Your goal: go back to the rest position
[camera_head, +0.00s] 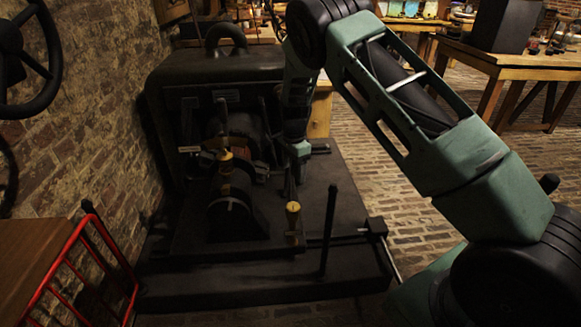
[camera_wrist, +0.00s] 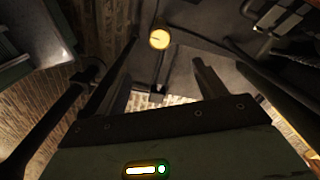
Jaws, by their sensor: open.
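My gripper (camera_head: 291,186) hangs down in front of the large dark machine (camera_head: 215,75) in the head view, at the end of my green arm. Its fingertips are dark and hard to make out there. In the wrist view the two dark fingers of my gripper (camera_wrist: 163,68) stand apart, with nothing held between them. A small brass-coloured round cap (camera_head: 293,208) is just below the gripper in the head view. A similar yellow round face (camera_wrist: 160,38) shows beyond the fingers in the wrist view. I cannot tell how far apart they are.
An upright dark lever (camera_head: 329,230) stands right of the gripper on the machine's base (camera_head: 260,280). A brick wall (camera_head: 95,100) is at left, with a red rail (camera_head: 62,262) in front. Brick floor (camera_head: 415,225) is open at right, before a wooden table (camera_head: 490,58).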

